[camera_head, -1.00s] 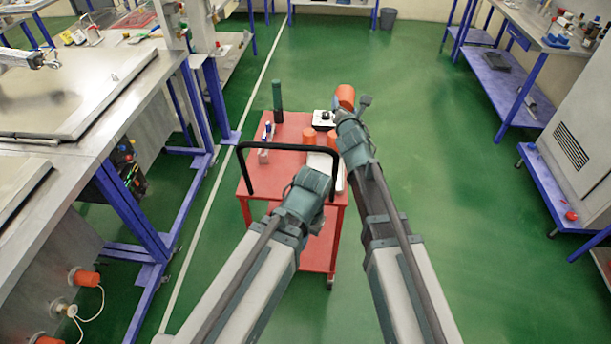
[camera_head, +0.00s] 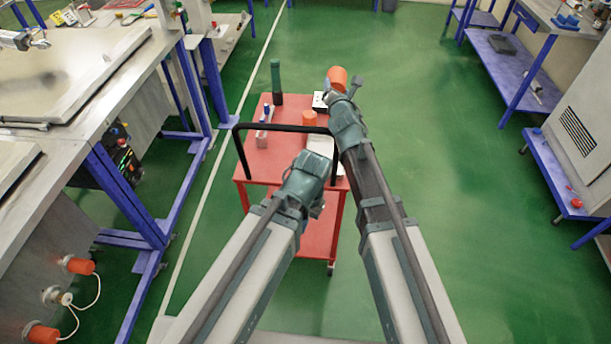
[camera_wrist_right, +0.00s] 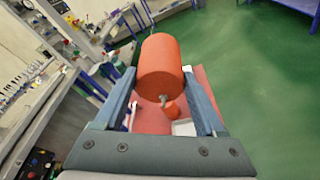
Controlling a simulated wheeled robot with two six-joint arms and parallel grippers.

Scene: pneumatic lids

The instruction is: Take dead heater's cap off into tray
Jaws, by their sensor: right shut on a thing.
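My right gripper (camera_wrist_right: 165,98) is shut on an orange cylindrical cap (camera_wrist_right: 160,62), held between its two fingers. The same cap (camera_head: 337,78) shows past the end of my right arm, above the far right of the red cart. My left gripper (camera_head: 310,178) hangs over the cart's near side; its fingers are hidden. A white tray-like piece (camera_head: 322,147) lies on the cart, partly hidden by my arms. At the lower left, a bare heater fitting (camera_head: 54,295) with a white cable sits between two orange-capped ones (camera_head: 79,265), (camera_head: 41,334).
The red cart (camera_head: 262,165) has a black handle (camera_head: 240,150) on its near side. On it stand a green cylinder (camera_head: 276,80), another orange cap (camera_head: 308,118) and a small white-and-black device (camera_head: 320,100). A blue-legged bench stands left. Green floor is clear on the right.

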